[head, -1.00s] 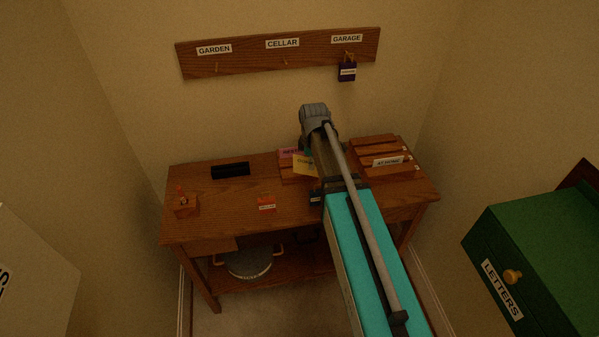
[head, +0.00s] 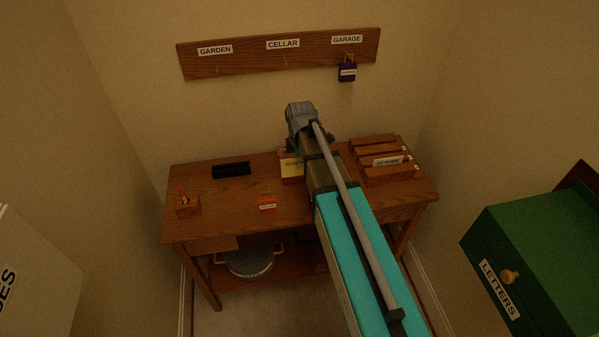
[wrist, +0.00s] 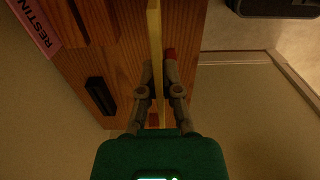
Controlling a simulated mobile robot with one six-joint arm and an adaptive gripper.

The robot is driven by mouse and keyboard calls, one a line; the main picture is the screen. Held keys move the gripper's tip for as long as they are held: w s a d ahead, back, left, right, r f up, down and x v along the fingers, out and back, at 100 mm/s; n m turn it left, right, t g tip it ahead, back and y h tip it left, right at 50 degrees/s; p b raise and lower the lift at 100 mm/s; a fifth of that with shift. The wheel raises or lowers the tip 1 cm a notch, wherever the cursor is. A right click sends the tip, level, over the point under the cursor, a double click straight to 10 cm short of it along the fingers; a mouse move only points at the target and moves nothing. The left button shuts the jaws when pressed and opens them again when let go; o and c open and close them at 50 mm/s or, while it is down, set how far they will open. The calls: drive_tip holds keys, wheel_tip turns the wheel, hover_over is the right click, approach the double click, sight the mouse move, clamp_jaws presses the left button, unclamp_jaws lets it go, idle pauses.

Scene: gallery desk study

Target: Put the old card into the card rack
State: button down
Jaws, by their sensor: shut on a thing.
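My gripper (wrist: 158,78) is shut on a yellow card (wrist: 154,35), which shows edge-on between the fingers in the wrist view. In the head view the yellow card (head: 292,168) shows its face just left of my arm, with writing too small to read. My fingers are hidden there behind the arm. The wooden card rack (head: 389,174) stands at the right of the desk, with several ledges and a white "AT HOME" card (head: 387,162) in it. The held card is left of this rack and apart from it. A pink card (wrist: 35,22) shows beside a wooden piece in the wrist view.
On the desk (head: 225,207) are a black block (head: 231,170), a red tagged item (head: 267,202) and a small wooden holder (head: 187,206). A pot (head: 249,263) sits on the shelf below.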

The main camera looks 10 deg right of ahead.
drive_tip(key=w+f+b, duration=0.3)
drive_tip(key=w, duration=0.1)
drive_tip(key=w+d+f+b, duration=0.1)
drive_tip(key=w+f+b, duration=0.2)
drive_tip(key=w, duration=0.1)
drive_tip(key=w+f+b, duration=0.3)
drive_tip(key=w, duration=0.2)
drive_tip(key=shift+d, duration=0.4)
drive_tip(key=shift+w+f, duration=0.1)
drive_tip(key=shift+f, duration=0.05)
drive_tip(key=shift+w+f+b, duration=0.35)
drive_tip(key=shift+f+b, duration=0.15)
drive_tip(key=shift+b, duration=0.15)
drive_tip(key=shift+f+b, duration=1.35)
drive_tip(key=shift+f, duration=0.05)
